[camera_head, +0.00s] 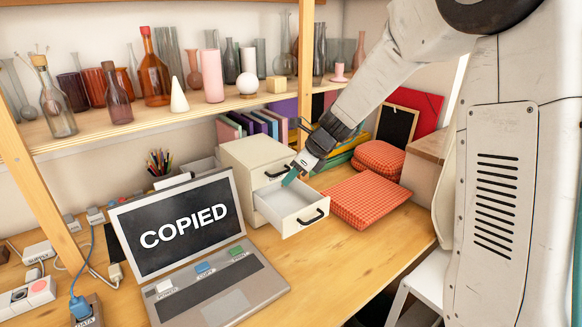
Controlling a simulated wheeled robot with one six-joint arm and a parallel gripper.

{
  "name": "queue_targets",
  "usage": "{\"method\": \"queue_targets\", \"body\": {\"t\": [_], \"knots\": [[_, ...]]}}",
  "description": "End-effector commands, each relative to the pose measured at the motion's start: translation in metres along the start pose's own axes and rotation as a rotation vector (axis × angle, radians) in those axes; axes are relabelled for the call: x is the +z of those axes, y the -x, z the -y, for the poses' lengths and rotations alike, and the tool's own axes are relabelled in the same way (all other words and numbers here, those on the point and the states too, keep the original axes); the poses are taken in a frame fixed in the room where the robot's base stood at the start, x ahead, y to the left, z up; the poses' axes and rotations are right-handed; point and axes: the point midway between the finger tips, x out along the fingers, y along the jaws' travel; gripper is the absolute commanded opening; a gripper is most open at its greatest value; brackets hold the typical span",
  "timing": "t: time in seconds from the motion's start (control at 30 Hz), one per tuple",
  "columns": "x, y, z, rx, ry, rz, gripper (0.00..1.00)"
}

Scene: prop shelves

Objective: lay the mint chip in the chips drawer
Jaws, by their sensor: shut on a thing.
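The mint chip (290,178) is a small green-teal piece at the tip of my gripper (296,169). The drawer is the lower one of a small cream cabinet (247,153), pulled out toward the front, with a black handle. Its visible floor is bare and pale. The upper drawer is shut. No label can be read on the drawer, and I cannot tell the exact height of the chip above its floor.
A laptop (215,290) showing "COPIED" stands left of the drawer, with small coloured pieces on it. Red checked cushions (366,199) lie close on the right. A shelf (200,108) of bottles and vases runs above. Cables and a power strip (28,296) are at left.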

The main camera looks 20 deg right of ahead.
Motion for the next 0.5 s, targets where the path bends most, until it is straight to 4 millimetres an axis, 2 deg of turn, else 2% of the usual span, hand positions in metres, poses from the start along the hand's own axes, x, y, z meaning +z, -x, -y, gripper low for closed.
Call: {"method": "queue_targets", "body": {"t": [0.5], "knots": [[-0.029, -0.045, -0.002, 0.004, 0.002, -0.002, 0.00]]}}
